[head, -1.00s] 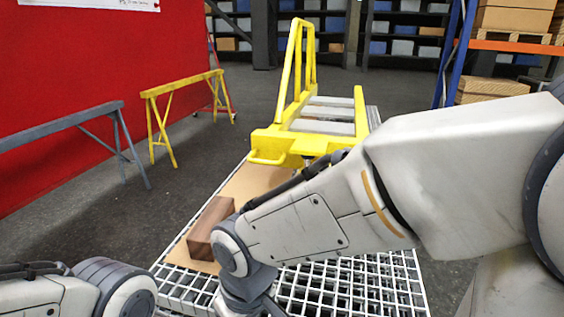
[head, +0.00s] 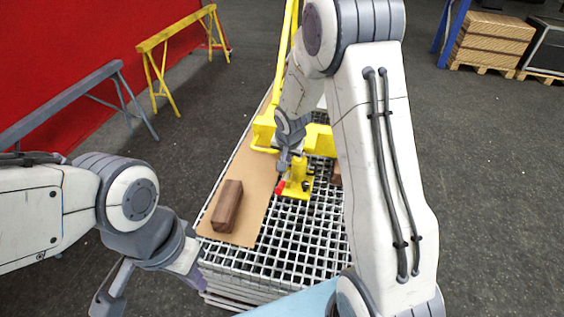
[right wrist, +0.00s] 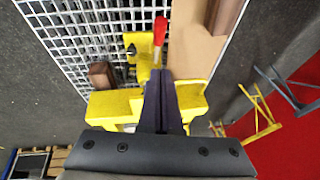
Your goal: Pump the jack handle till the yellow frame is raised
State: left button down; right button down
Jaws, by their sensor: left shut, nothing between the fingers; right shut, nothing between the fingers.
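The yellow frame (head: 318,140) lies across the white grid table, partly hidden behind my right arm. In front of it stands a small yellow jack (head: 299,178) with a red-gripped handle (head: 280,187). My right gripper (head: 283,166) is just above and beside the handle. In the right wrist view its dark fingers (right wrist: 160,75) are shut and empty, pointing at the lower end of the red handle (right wrist: 159,30); I cannot tell whether they touch it. The jack (right wrist: 141,55) is just left of the fingers there. My left gripper (head: 193,277) is shut and empty, left of the table.
A brown block (head: 228,205) lies on a cardboard sheet (head: 247,185) on the grid table (head: 283,232). Another brown block (right wrist: 102,74) is on the grid beside the jack. Grey (head: 75,95) and yellow (head: 178,33) trestles stand at left by a red wall.

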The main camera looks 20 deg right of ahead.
aim_at(281, 183)
pick_arm(q)
jog(key=shift+r, duration=0.55)
pick_arm(e)
jog(key=shift+w+d+r+m, duration=0.2)
jog(key=shift+w+d+m, duration=0.1)
jog(key=shift+d, duration=0.2)
